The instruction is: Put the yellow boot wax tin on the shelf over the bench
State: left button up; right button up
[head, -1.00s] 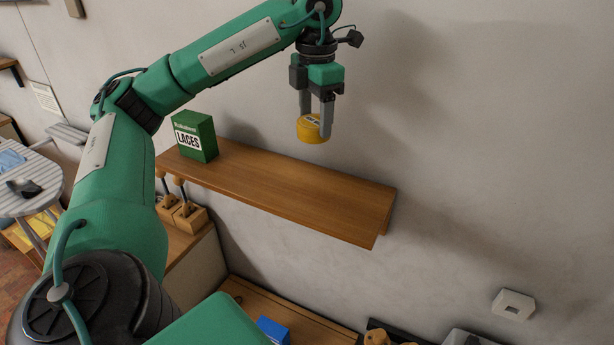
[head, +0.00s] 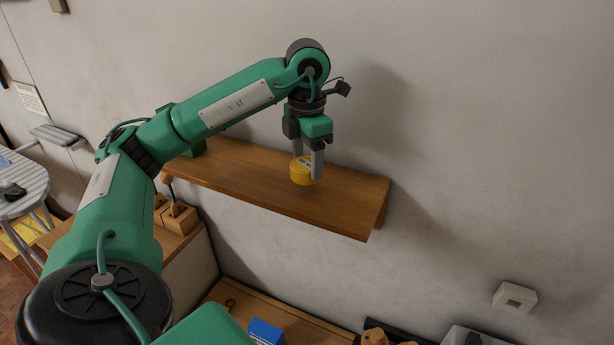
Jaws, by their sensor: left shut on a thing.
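The yellow boot wax tin (head: 301,172) is a short round tin with a label on its top. My left gripper (head: 308,168) is shut on it, with its fingers pointing down. The tin shows in front of the wooden shelf (head: 255,172) on the wall, right of the shelf's middle. I cannot tell whether its underside touches the board. The bench (head: 290,312) is below, partly seen at the bottom. My right gripper is not in view.
A green laces box (head: 195,147) on the shelf's left part is mostly hidden by my left arm. The shelf's right end is bare. Below are a blue box (head: 266,331) and wooden blocks (head: 180,217). A white wall fitting (head: 514,298) is at the lower right.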

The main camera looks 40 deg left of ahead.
aim_at(307, 163)
pick_arm(q)
jog(key=shift+f, duration=0.55)
notch_tip(307, 163, down, 3)
jog(key=shift+r+p, duration=0.15)
jog(key=shift+p, duration=0.25)
jog(key=shift+f, duration=0.3)
jog(key=o, duration=1)
jog(key=shift+r, duration=0.15)
